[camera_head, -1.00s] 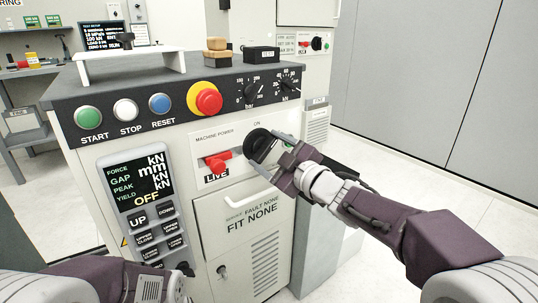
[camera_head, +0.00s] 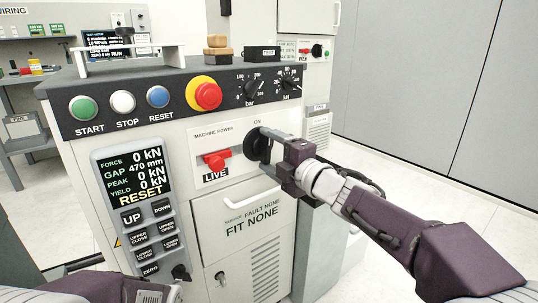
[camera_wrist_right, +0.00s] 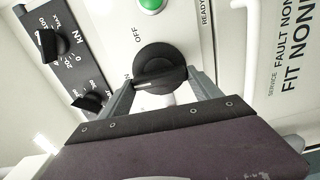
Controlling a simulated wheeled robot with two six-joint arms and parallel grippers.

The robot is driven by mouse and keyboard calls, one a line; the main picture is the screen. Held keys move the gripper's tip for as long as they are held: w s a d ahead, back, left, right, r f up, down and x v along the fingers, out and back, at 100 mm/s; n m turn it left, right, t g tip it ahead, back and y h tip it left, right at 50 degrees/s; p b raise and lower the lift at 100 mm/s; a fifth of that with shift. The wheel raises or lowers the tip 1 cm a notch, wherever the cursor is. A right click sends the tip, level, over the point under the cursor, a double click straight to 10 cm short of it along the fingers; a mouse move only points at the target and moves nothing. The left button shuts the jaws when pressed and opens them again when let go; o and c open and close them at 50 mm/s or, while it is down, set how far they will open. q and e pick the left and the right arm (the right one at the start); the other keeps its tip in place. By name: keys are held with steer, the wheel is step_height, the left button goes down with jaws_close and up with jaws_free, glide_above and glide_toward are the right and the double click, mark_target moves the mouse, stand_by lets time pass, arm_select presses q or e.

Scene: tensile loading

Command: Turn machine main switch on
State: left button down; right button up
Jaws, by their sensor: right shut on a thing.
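The machine main switch is a black rotary knob (camera_head: 256,145) on the white panel marked MACHINE POWER, below the word ON. In the right wrist view the knob (camera_wrist_right: 160,68) has OFF printed beside it, and its grip bar points toward the ON marking. My right gripper (camera_head: 272,152) is shut on the knob; its two grey fingers stand on either side of the grip bar in the right wrist view (camera_wrist_right: 163,98). The display (camera_head: 135,175) reads 0 kN, 470 mm and RESET. My left gripper is not in view; only part of my left arm shows at the lower left.
Above are a red emergency stop (camera_head: 208,95), green START, white STOP and blue RESET (camera_head: 158,97) buttons. A green lamp (camera_wrist_right: 152,4) is beside the knob. A white handle (camera_head: 246,206) juts out below.

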steer(key=shift+f+n, duration=0.1)
steer(key=shift+n, duration=0.3)
steer(key=o, duration=1.4)
steer(key=shift+s+d, duration=0.15)
steer(key=shift+s, duration=0.1)
steer(key=shift+p+v, duration=1.45)
steer(key=shift+v, duration=2.8)
